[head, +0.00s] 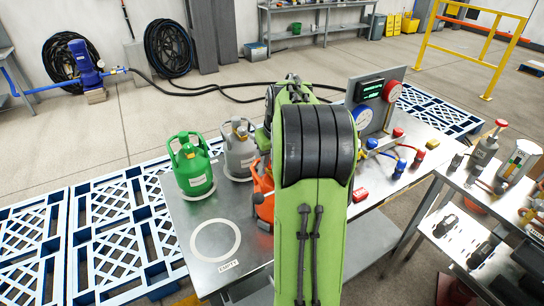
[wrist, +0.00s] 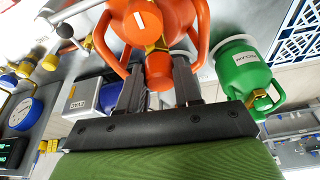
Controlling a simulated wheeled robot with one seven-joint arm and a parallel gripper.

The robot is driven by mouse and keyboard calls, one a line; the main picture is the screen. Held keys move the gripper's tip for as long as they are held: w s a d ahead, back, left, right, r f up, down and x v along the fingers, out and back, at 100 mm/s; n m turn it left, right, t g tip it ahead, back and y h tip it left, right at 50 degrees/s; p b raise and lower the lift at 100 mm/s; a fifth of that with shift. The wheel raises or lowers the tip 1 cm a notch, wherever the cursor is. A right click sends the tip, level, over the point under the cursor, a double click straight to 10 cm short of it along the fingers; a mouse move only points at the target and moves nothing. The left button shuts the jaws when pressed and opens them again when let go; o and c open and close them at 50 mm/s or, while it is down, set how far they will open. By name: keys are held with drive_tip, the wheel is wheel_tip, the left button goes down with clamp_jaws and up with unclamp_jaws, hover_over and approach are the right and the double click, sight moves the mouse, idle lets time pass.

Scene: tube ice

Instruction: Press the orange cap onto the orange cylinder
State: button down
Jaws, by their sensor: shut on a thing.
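The orange cylinder (head: 264,198) stands on the metal table, mostly hidden behind my green arm in the head view. In the wrist view, its orange body and handles (wrist: 160,18) fill the top middle, with a brass valve part showing. My gripper (wrist: 159,78) points at the cylinder's top, between its handles, with its fingers shut on the orange cap (wrist: 159,72). The cap is against or just in front of the brass valve; I cannot tell whether it is seated. My arm hides the gripper and cap in the head view.
A green cylinder (head: 193,168) and a grey cylinder (head: 239,152) stand left of the orange one. An empty white ring (head: 215,240) marks the front left of the table. A gauge panel (head: 376,104) stands behind, right of my arm. A side table (head: 480,215) holds tools.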

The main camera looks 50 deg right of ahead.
drive_tip(key=shift+f, duration=0.2)
drive_tip(key=c, duration=0.7)
unclamp_jaws()
drive_tip(key=p+v, duration=0.4)
drive_tip(key=v, duration=1.2)
drive_tip(key=shift+w, duration=0.1)
